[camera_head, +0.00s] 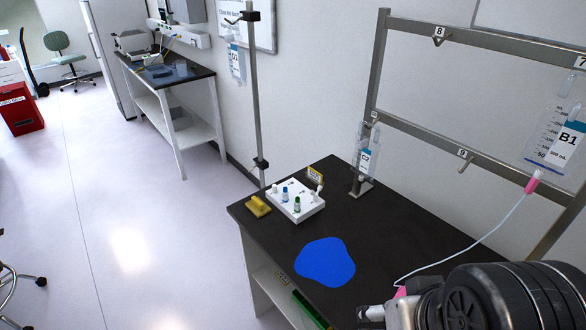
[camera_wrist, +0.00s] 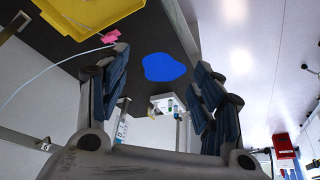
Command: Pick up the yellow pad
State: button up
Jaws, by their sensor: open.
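The yellow pad (camera_head: 258,206) is a small block with a raised part on top. It lies near the far left corner of the black table (camera_head: 400,235), beside a white block, in the head view. I cannot make it out for certain in the wrist view. My gripper (camera_wrist: 163,62) is open, with its dark-padded fingers spread apart and nothing between them. In the head view my gripper (camera_head: 370,314) shows only partly at the bottom, over the table's near part, well apart from the pad.
The white block (camera_head: 296,208) holds several small vials right of the pad. A flat blue patch (camera_head: 325,262) lies on the table. A bag labelled B1 (camera_head: 556,138) hangs from the rack with a tube. A yellow tray (camera_wrist: 90,12) shows in the wrist view. A pole stands behind the pad.

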aim_at(258, 207)
jog(key=i+j+z, duration=0.15)
jog(key=z, duration=0.3)
jog(key=i+j+z, duration=0.1)
jog(key=j+z, duration=0.95)
jog(key=j, duration=1.5)
jog(key=j+z, duration=0.2)
jog(key=j, duration=1.55)
